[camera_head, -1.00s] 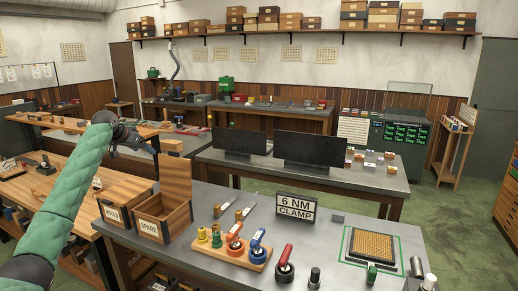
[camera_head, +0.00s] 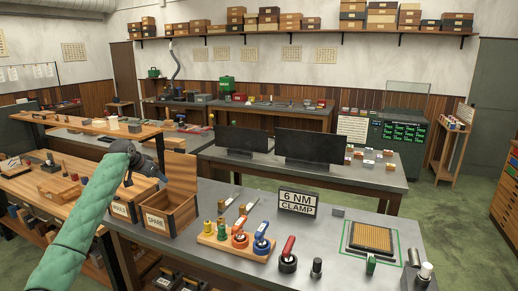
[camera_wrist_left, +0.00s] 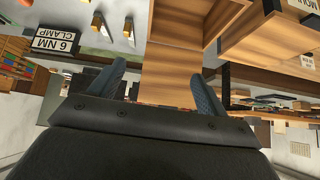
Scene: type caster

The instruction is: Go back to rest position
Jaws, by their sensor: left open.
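My left arm, in a green padded sleeve, comes in from the lower left in the head view. Its gripper (camera_head: 153,174) is above the left end of the near bench, beside the open wooden box labelled SPARE (camera_head: 156,222). In the left wrist view the two blue-grey fingers of the left gripper (camera_wrist_left: 155,82) are spread apart with nothing between them. Part of a wooden box (camera_wrist_left: 172,75) shows beyond them. My right gripper is not in view.
The near bench (camera_head: 228,270) holds a rack of coloured-handled tools (camera_head: 232,240), a red-handled tool (camera_head: 288,255), a "6 NM CLAMP" sign (camera_head: 298,202) and a gridded tray (camera_head: 371,238). A wooden shelf bench (camera_head: 60,205) stands at left. Monitors stand on the bench behind.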

